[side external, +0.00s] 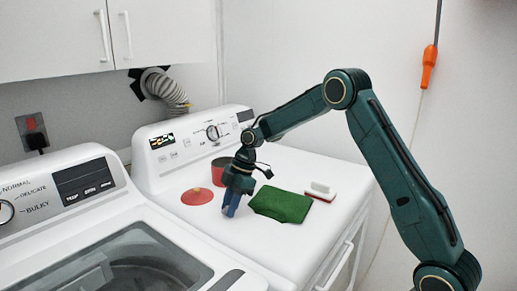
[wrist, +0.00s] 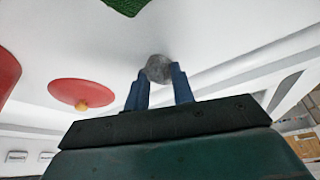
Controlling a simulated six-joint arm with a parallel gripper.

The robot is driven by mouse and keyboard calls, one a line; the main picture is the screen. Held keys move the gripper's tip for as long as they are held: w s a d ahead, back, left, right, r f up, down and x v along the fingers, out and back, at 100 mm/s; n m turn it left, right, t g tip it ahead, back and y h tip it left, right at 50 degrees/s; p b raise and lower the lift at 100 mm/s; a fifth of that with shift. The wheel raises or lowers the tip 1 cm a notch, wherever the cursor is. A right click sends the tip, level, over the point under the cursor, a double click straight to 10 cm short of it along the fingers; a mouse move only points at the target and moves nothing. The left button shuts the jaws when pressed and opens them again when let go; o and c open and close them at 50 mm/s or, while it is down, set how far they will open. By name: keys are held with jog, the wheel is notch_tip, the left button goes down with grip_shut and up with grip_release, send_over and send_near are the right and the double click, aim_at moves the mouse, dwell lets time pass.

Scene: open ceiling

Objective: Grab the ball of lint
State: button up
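The ball of lint (wrist: 158,68), small, round and grey, shows in the wrist view right at my fingertips. My gripper (wrist: 158,78) has two blue fingers that stand apart, one on each side of the near part of the ball. I cannot tell whether they press on it. In the side view my gripper (side external: 231,209) points down, with its fingertips low over the white dryer top (side external: 225,228). The ball is not visible there; the fingers seem to hide it.
A folded green cloth (side external: 281,205) lies close to the right of my gripper. A red pot (side external: 219,171) stands behind it, and a red lid (side external: 197,197) lies to its left. A white and red brush (side external: 320,191) lies farther right. The front of the dryer top is clear.

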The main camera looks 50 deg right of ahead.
grip_shut()
notch_tip(320, 180, up, 10)
dwell(0.8)
dwell(0.5)
